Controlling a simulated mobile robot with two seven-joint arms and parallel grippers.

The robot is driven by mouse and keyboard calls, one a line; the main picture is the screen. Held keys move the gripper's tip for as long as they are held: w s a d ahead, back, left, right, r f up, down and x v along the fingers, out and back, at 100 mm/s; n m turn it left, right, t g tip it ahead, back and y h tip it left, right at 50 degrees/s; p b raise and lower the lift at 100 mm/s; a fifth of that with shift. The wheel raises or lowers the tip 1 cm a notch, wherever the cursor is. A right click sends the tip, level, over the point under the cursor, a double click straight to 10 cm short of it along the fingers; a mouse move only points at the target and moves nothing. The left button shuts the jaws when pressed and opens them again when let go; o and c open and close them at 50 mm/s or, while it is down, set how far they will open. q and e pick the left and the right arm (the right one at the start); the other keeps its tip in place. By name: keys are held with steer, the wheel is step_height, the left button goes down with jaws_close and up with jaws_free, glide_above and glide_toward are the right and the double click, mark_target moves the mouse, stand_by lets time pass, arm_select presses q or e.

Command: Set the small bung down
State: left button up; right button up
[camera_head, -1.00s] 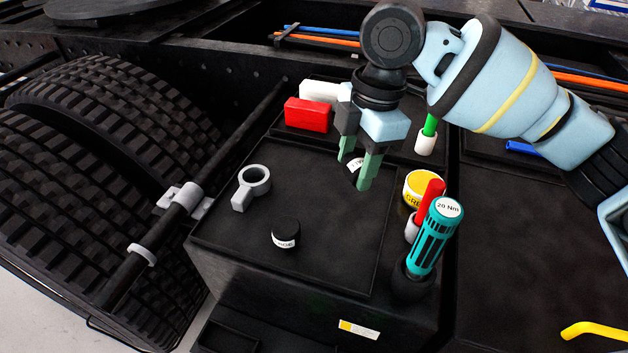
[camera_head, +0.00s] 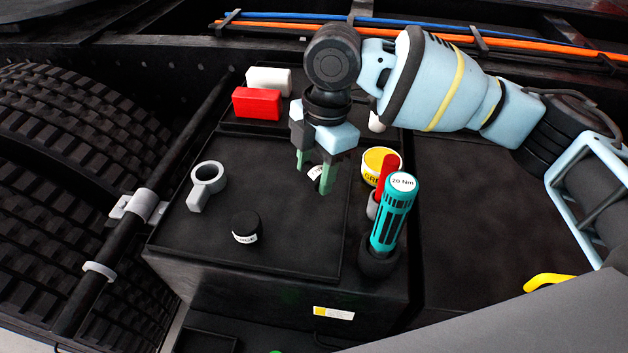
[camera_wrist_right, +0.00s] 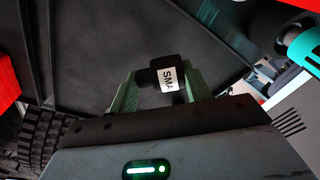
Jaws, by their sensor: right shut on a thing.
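The small bung (camera_head: 315,172) is a black cylinder with a white label. My right gripper (camera_head: 312,178) is shut on it, with its green fingers pointing down over the back right of the black tray top (camera_head: 290,240). In the right wrist view the bung (camera_wrist_right: 168,78) sits between the green fingertips (camera_wrist_right: 163,88), and its label reads "SMA". I cannot tell whether the bung touches the surface below. A larger black bung (camera_head: 246,225), its label partly readable as "RGE", stands on the tray's front left. My left gripper is not in view.
A grey ring with a handle (camera_head: 208,182) lies at left. The yellow grease tin (camera_head: 381,165), a red-handled tool (camera_head: 385,180) and the teal torque driver (camera_head: 391,220) stand at right. A red block (camera_head: 256,103) and a white block (camera_head: 268,80) are behind. The tray's middle is clear.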

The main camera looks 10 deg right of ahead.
mark_target(315, 183)
steer(key=shift+f, duration=1.85)
steer(key=o, duration=0.9)
steer(key=shift+f, duration=0.15)
steer(key=shift+o, duration=0.2)
steer(key=r, duration=0.4)
steer(key=d+r, duration=0.1)
steer(key=r, duration=0.7)
steer(key=shift+w+d+r, duration=0.1)
steer(key=shift+w+d, duration=0.25)
